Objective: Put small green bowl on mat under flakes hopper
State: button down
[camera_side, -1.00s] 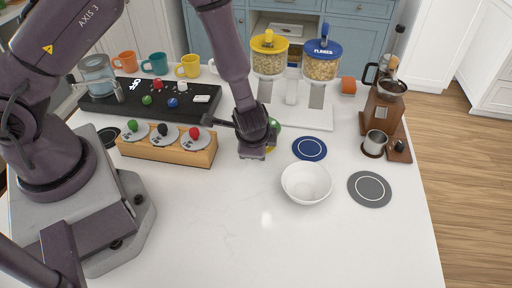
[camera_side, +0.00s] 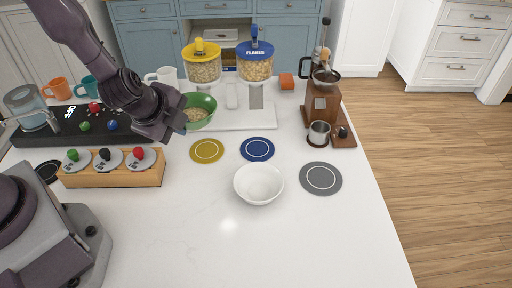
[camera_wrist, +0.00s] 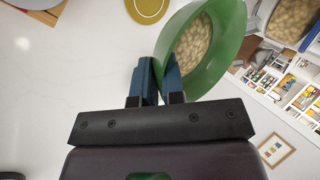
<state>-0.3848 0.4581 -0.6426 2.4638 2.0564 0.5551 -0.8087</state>
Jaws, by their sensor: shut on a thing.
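The small green bowl (camera_side: 207,123) holds pale flakes or oats and is just in front of the yellow-lidded hopper (camera_side: 203,66) in the side view. My gripper (camera_side: 177,120) is shut on its left rim; the wrist view shows my fingers (camera_wrist: 161,80) astride the wall of the bowl (camera_wrist: 236,28). Whether the bowl touches the surface below is unclear. The flakes hopper (camera_side: 255,66), blue-lidded, stands right of the yellow one. A blue mat (camera_side: 257,149) lies on the counter in front of it, bare. A yellow mat (camera_side: 207,150) lies to its left, also bare.
A white bowl (camera_side: 259,184) stands in front of the blue mat. A grey mat (camera_side: 321,178) lies to its right, near the brown coffee grinder (camera_side: 322,103) and a metal cup (camera_side: 319,133). A wooden rack (camera_side: 112,172) is at left. The front counter is clear.

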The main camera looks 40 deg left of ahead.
jog(key=s+d+m+h, duration=0.1)
jog(key=d+m+h, duration=0.1)
jog(key=d+m, duration=0.1)
send_near(251, 153)
jog(key=shift+w+d+f+t, duration=0.1)
jog(key=shift+w+f+t, duration=0.15)
jog(key=shift+w, duration=0.35)
jog(key=shift+w+f+t, duration=0.15)
jog(key=shift+w+f, duration=0.25)
jog(key=shift+w, duration=0.25)
jog(key=shift+w+f, duration=0.2)
jog(key=shift+f, duration=0.1)
jog(key=shift+w+f, duration=0.1)
jog(key=shift+f, duration=1.5)
jog(key=c, duration=1.2)
grip_release()
jog(key=shift+f, duration=0.15)
